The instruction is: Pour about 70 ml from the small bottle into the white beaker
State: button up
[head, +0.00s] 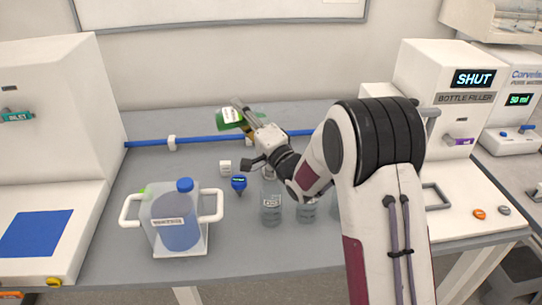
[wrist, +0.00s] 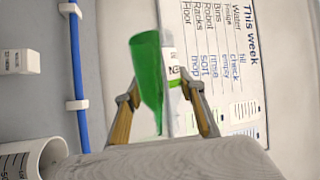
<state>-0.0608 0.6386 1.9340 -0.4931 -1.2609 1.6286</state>
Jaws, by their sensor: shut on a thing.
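The small bottle (head: 229,117) has a white label and green contents. It is tipped well over, near horizontal, in the head view. My gripper (head: 243,111) is shut on it and holds it high above the bench, near the back. In the wrist view the bottle (wrist: 168,48) sits between both fingers (wrist: 160,92), with green liquid lying along one side. A white beaker (wrist: 38,158) with dark graduation marks is at the lower left of the wrist view, partly cut off. I cannot make it out clearly in the head view. No pouring stream is clearly visible.
A jug (head: 178,232) of blue liquid stands at front left. A small white block (head: 225,167), a blue-topped item (head: 239,184) and clear glass containers (head: 271,210) stand mid-bench. A blue rail (head: 200,139) runs behind. The bottle filler (head: 450,130) is at right.

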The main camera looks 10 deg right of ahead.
aim_at(230, 128)
jog(key=shift+a+r+m, duration=0.2)
jog(key=shift+a+m, duration=0.1)
jog(key=shift+a, duration=0.25)
jog(key=shift+a+r+m, duration=0.15)
jog(key=shift+a+m, duration=0.15)
jog(key=shift+a, duration=0.25)
dwell(0.6)
jog(key=shift+r+m+t, duration=0.1)
jog(key=shift+m+t, duration=0.2)
jog(key=shift+t, duration=0.1)
dwell(0.5)
jog(key=shift+a+f+n+g, duration=0.15)
jog(key=shift+f+n+g, duration=0.25)
jog(key=shift+n, duration=0.6)
jog(key=shift+s+a+f+n+g, duration=0.1)
jog(key=shift+a+f+n+g, duration=0.2)
jog(key=shift+n, duration=0.3)
jog(key=shift+a+f+n+g, duration=0.15)
jog(key=shift+f+n+g, duration=0.2)
jog(key=shift+n, duration=0.25)
jog(key=shift+f, duration=0.2)
jog(key=shift+d+f+n+g, duration=0.25)
jog(key=shift+f+n+g, duration=0.1)
jog(key=shift+f+n, duration=0.6)
jog(key=shift+f, duration=0.15)
